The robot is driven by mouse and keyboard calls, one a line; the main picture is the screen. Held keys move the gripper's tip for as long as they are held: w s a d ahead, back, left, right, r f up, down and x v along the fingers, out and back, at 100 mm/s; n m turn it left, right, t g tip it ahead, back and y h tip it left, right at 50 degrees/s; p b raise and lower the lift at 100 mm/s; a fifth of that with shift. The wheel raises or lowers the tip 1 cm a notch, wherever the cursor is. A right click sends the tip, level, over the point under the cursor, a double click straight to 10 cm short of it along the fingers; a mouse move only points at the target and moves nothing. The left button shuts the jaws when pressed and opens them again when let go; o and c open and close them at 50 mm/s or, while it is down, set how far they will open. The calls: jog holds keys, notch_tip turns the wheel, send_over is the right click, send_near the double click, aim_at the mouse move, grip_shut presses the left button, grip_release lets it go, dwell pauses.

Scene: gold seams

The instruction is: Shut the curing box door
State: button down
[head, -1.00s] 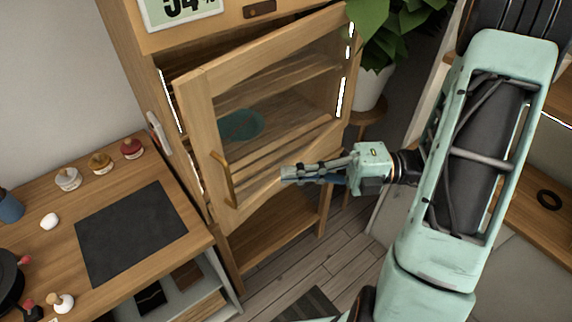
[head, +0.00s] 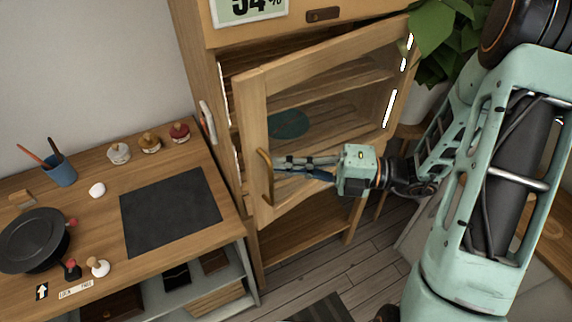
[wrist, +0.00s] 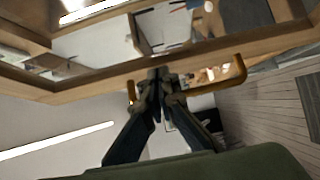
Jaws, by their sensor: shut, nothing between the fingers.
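The curing box (head: 207,75) is a tall wooden cabinet with a glazed, wood-framed door (head: 253,135). The door stands partly open, swung out on its right side hinge, with a gap at its left edge. A brass handle (head: 264,176) is on the door's lower left; it also shows in the wrist view (wrist: 238,72). My gripper (head: 278,165) is shut and empty, in front of the door's lower left, close to the handle. In the wrist view its closed fingertips (wrist: 158,74) overlap the door's frame; I cannot tell whether they touch it. A teal dish (head: 288,124) shows through the glass.
A wooden worktop (head: 105,190) with a dark mat (head: 170,212), several stoppered jars and a black round pan (head: 35,240) stands left of the box. A leafy plant (head: 440,35) is by the hinge side. Grey floor (head: 300,258) lies below.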

jog(key=w+a+m+t+p, duration=0.2)
jog(key=w+a+t, duration=0.2)
jog(key=w+a, duration=0.3)
jog(key=shift+w+r+m+p, duration=0.2)
jog(key=shift+w+m+p, duration=0.15)
jog(key=shift+w, duration=0.6)
jog(key=shift+a+r, duration=0.1)
jog(key=shift+a, duration=0.05)
